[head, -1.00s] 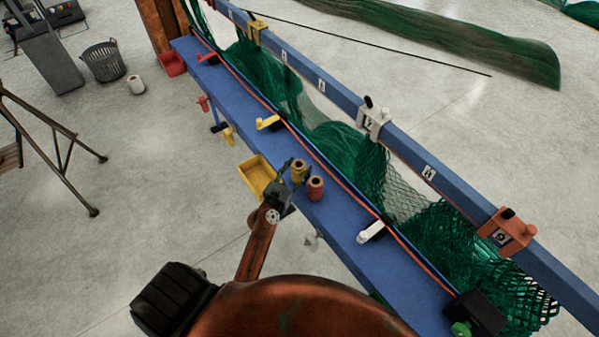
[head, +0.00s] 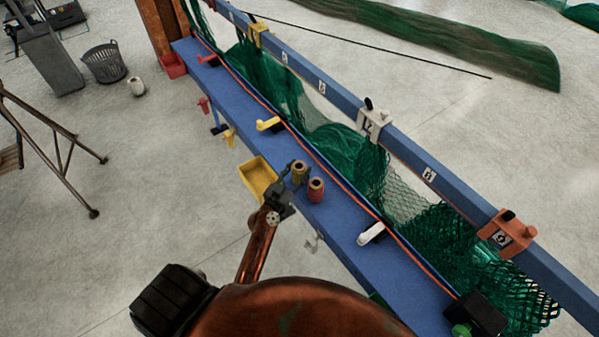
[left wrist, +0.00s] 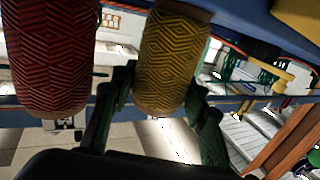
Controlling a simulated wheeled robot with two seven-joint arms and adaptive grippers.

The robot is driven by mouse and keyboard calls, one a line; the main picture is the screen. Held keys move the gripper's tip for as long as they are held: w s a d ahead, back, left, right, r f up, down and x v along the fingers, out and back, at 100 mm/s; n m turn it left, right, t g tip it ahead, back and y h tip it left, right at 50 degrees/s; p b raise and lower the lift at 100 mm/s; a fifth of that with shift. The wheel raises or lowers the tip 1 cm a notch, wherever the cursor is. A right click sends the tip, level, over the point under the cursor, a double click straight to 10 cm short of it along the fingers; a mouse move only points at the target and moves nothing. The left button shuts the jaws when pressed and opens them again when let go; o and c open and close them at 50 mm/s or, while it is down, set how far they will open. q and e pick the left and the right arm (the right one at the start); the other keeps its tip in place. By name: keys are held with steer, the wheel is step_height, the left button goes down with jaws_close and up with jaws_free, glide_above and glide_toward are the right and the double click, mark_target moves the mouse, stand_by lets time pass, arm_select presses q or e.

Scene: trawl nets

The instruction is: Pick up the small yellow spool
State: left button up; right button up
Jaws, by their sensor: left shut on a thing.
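The small yellow spool (head: 299,171) stands upright on the blue bench, between the fingers of my left gripper (head: 291,172). In the left wrist view the yellow spool (left wrist: 172,60) has a diamond pattern, with one finger of the gripper (left wrist: 160,105) on each side of it. The gripper is shut on the spool. I cannot tell whether the spool is clear of the bench. My right gripper does not show.
A red spool (head: 316,190) stands close beside the yellow one; it also shows in the left wrist view (left wrist: 50,55). A yellow tray (head: 247,184) sits at the bench edge. Green net (head: 340,145) hangs behind the blue bench (head: 335,220).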

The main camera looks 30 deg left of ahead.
arm_select(q)
steer(key=shift+r+p, duration=0.4)
steer(key=shift+r, duration=0.15)
step_height(320, 180, up, 3)
steer(key=p, duration=0.2)
steer(key=shift+s+p, duration=0.15)
steer(key=shift+p, duration=0.25)
steer(key=s+d+r+p, duration=0.4)
steer(key=s+r+p, duration=0.5)
steer(key=s, duration=0.4)
steer(key=shift+r, duration=0.1)
step_height(320, 180, up, 5)
steer(key=p, duration=0.5)
